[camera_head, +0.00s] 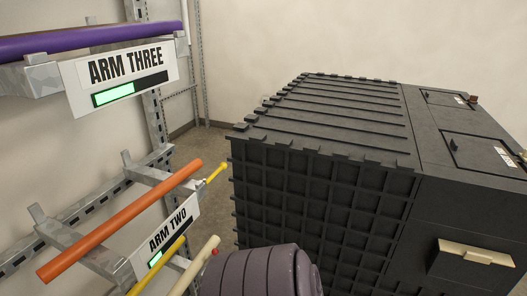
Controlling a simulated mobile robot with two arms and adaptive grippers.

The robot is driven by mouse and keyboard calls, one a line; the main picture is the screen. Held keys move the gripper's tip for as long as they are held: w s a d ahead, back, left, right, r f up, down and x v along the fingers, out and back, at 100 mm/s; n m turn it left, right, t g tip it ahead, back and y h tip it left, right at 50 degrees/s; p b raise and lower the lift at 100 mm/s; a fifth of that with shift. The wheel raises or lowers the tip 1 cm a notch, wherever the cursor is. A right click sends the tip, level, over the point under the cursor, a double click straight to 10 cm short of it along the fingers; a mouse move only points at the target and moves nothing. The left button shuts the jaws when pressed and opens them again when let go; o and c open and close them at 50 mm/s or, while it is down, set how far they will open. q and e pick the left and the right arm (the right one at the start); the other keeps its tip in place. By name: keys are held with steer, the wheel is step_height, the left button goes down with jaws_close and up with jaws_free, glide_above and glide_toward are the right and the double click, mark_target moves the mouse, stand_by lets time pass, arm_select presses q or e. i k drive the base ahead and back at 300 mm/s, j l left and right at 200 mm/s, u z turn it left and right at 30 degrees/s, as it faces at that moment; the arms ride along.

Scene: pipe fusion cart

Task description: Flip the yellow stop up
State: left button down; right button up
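A small yellow stop (216,172) with a rounded tip shows at the outer end of the rack arm labelled "ARM TWO", left of the black cart. It slants up to the right, close to the cart's near left edge. An orange pipe (120,222) lies across the rack arms just left of it. Neither of my grippers can be made out in this view.
The large black ribbed cart (330,190) fills the right side. A purple pipe (90,38) lies on the upper rack above the "ARM THREE" sign (120,75). The "ARM TWO" sign (170,232) hangs below the orange pipe. A dark ribbed rounded shape covers the bottom middle.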

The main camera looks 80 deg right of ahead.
mark_target(223, 166)
steer(key=z, duration=2.25)
